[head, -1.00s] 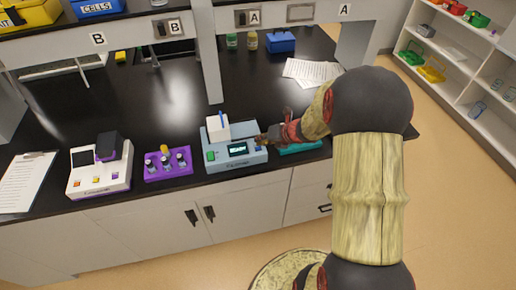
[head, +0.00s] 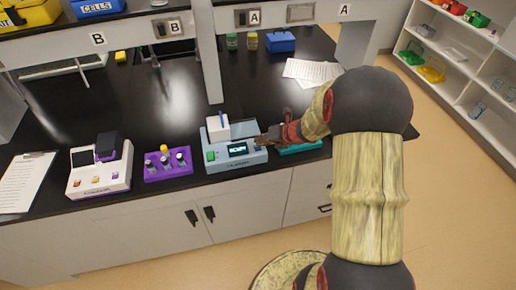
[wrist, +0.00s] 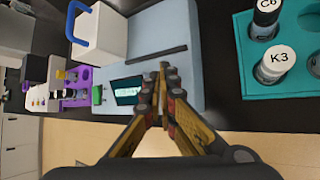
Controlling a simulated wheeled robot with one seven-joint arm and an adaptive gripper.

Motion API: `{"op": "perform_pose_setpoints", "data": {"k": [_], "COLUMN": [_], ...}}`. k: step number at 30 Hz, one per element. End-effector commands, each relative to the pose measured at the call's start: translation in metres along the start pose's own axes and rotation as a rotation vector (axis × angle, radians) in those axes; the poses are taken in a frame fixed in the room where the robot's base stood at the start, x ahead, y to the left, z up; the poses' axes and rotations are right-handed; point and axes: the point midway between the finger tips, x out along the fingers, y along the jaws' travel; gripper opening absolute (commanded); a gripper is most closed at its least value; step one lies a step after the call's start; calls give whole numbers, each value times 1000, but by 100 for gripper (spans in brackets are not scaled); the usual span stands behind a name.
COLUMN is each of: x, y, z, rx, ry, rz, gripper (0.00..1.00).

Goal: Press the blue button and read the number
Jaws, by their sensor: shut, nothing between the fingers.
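A light blue-grey instrument (head: 222,160) stands on the black bench, with a small dark display (head: 238,149) and a green button (head: 211,156) on its front. The display shows pale characters too small to read surely; it also shows in the wrist view (wrist: 127,90). My gripper (head: 262,140) is shut and empty, its fingertips over the right part of the instrument's front, right of the display. In the wrist view the closed fingertips (wrist: 163,68) lie over the instrument's body. I cannot make out the blue button; the fingers may hide it. Contact cannot be told.
A teal rack (head: 297,148) with labelled vials stands close to the right of the instrument. A purple rack (head: 168,166) with vials and a white device (head: 100,178) stand to its left. A white block (head: 217,127) sits on the instrument. Papers (head: 311,72) lie behind.

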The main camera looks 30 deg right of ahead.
Motion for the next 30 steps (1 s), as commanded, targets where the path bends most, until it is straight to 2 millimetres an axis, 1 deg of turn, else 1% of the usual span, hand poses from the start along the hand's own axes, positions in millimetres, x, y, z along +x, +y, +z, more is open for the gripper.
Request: {"op": "perform_pose_setpoints", "data": {"k": [5, 30], "x": [4, 8], "y": [-3, -6], "z": [-4, -6], "rx": [1, -1], "ry": [0, 1], "rz": [0, 0], "gripper": [0, 0]}}
